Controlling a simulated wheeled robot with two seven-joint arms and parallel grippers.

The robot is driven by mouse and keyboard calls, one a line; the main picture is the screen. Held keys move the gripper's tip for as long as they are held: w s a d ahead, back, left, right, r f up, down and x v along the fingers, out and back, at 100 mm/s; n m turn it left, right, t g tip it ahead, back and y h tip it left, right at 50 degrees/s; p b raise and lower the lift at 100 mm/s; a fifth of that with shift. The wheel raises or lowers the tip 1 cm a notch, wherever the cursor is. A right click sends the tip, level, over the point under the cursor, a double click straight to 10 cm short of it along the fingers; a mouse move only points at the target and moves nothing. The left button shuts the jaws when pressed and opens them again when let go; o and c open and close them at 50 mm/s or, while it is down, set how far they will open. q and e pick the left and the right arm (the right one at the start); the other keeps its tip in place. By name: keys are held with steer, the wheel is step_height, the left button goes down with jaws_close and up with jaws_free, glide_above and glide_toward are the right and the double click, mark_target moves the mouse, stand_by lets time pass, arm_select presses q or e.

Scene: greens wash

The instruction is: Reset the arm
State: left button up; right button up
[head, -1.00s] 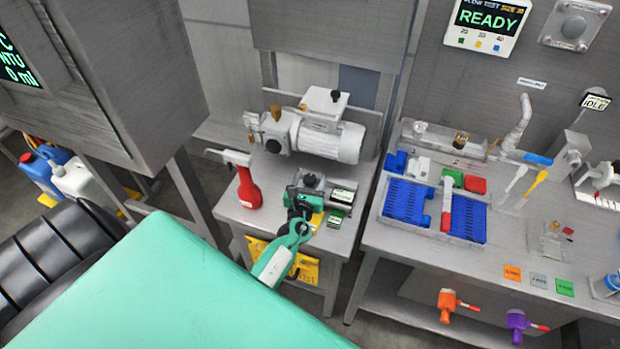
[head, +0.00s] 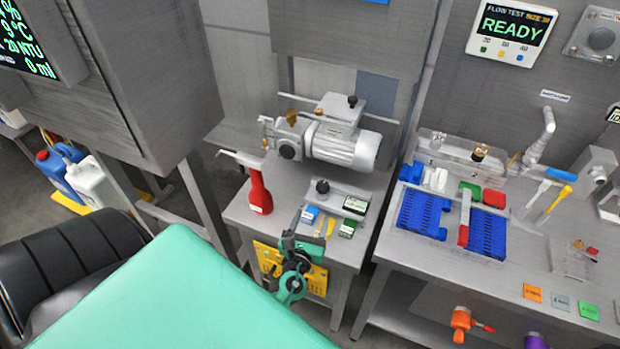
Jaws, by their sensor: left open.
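My left gripper (head: 296,238) shows in the head view at the front edge of the small steel table (head: 238,213). It is dark with green arm parts behind it. It is open, and I see nothing between its fingers. The left arm (head: 291,286) is folded below it, in front of a yellow panel (head: 268,260) on the table's front. My right gripper is not in view.
The small table holds a pump (head: 345,146), a red bottle (head: 260,194) and a black-knobbed fixture (head: 322,188) with small cards. Right of it, a steel bench (head: 400,243) carries blue racks (head: 423,213). Jugs (head: 92,184) stand on the left.

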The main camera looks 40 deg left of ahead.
arm_select(q)
steer(key=shift+s+d, duration=0.2)
steer(key=shift+s, duration=0.2)
